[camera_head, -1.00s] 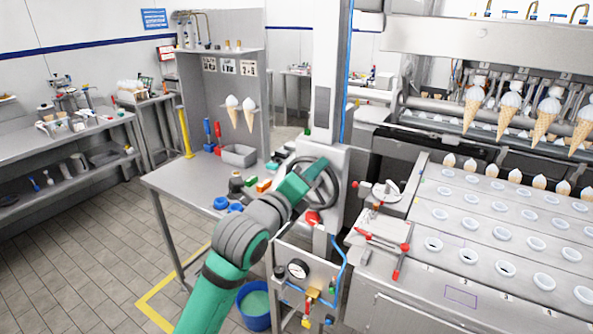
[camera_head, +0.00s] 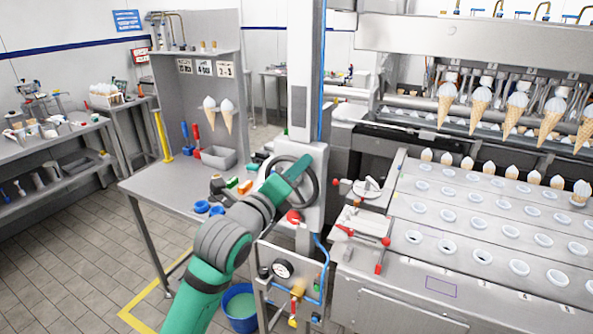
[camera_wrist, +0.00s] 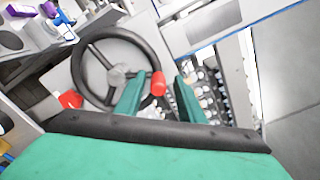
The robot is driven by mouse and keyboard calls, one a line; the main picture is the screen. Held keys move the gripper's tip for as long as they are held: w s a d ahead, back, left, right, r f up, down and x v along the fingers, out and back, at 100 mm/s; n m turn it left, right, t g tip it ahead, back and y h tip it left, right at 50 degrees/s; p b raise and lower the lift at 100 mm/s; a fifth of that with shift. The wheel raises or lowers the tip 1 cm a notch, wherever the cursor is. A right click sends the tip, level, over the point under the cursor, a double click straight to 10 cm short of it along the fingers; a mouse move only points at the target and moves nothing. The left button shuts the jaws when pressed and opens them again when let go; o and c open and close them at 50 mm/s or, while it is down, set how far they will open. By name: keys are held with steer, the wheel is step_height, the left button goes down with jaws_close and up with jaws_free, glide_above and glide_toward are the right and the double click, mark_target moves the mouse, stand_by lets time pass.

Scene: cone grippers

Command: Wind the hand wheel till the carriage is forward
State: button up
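The black hand wheel (camera_head: 316,187) stands on a pale housing in the middle of the head view. In the wrist view the wheel (camera_wrist: 76,70) shows its rim, spokes and hub, with a red knob (camera_wrist: 158,84) at its right side. My gripper (camera_head: 302,166) reaches in front of the wheel. In the wrist view my gripper (camera_wrist: 160,78) is open, its green fingers on either side of the red knob, with gaps visible. I cannot tell which part is the carriage; a row of held cones (camera_head: 479,102) hangs at the upper right.
A steel table (camera_head: 160,190) stands left of the wheel, with blue rings and a grey bin (camera_head: 218,157). A gauge panel (camera_head: 283,268) and blue bucket (camera_head: 240,308) are below.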

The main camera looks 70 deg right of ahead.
steer(key=shift+w+a, duration=0.15)
steer(key=shift+a, duration=0.45)
steer(key=a, duration=0.9)
steer(key=shift+w+a, duration=0.15)
steer(key=shift+a, duration=0.2)
